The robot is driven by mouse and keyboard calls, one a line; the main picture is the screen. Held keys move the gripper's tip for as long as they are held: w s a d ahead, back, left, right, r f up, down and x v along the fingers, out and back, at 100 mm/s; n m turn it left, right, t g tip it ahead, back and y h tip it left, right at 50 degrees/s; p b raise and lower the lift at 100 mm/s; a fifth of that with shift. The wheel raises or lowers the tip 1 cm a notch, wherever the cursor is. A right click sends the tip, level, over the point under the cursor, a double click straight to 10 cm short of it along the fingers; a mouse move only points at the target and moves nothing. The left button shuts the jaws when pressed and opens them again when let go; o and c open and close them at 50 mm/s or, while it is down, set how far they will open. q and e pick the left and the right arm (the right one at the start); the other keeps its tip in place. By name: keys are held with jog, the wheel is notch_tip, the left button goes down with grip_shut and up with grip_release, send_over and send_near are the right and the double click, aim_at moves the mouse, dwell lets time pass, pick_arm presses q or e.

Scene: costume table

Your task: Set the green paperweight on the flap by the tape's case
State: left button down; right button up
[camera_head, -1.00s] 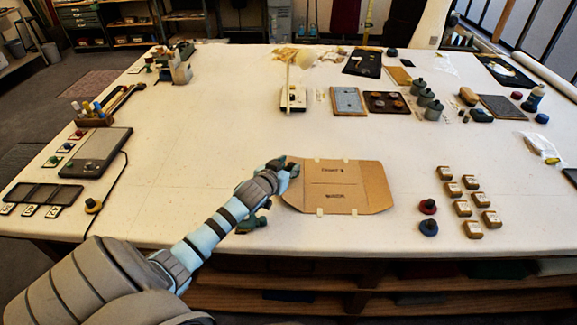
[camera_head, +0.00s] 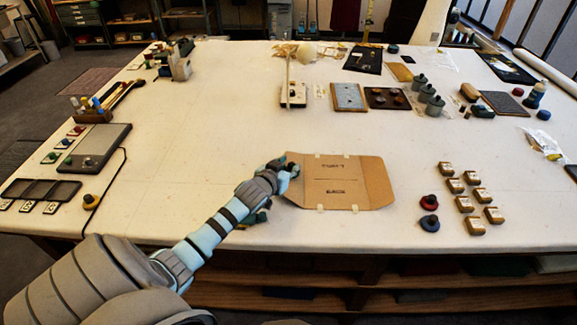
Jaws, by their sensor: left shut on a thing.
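My left gripper (camera_head: 289,168) reaches from the lower left and is shut at the upper left edge of the cardboard folder (camera_head: 336,181). What it holds is mostly hidden by the fingers; it looks like the green paperweight, of which only a small dark part shows. The folder lies open and flat, with its left flap (camera_head: 292,190) beside the gripper. A dark green thing, likely the tape's case (camera_head: 256,217), stands left of that flap, partly hidden behind my left forearm. Whether the held thing touches the flap I cannot tell. My right gripper is not in view.
Red (camera_head: 429,202) and blue (camera_head: 430,224) knobbed weights stand right of the folder, with several small boxes (camera_head: 472,178) beyond. A yellow weight (camera_head: 92,201) stands at the left near a tablet (camera_head: 95,148). The table's middle (camera_head: 215,120) is clear.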

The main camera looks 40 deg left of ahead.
pick_arm(q)
jog(key=shift+f+b, duration=0.7)
jog(key=shift+f, duration=0.45)
jog(key=c, duration=1.1)
grip_release()
jog(key=shift+s, duration=0.1)
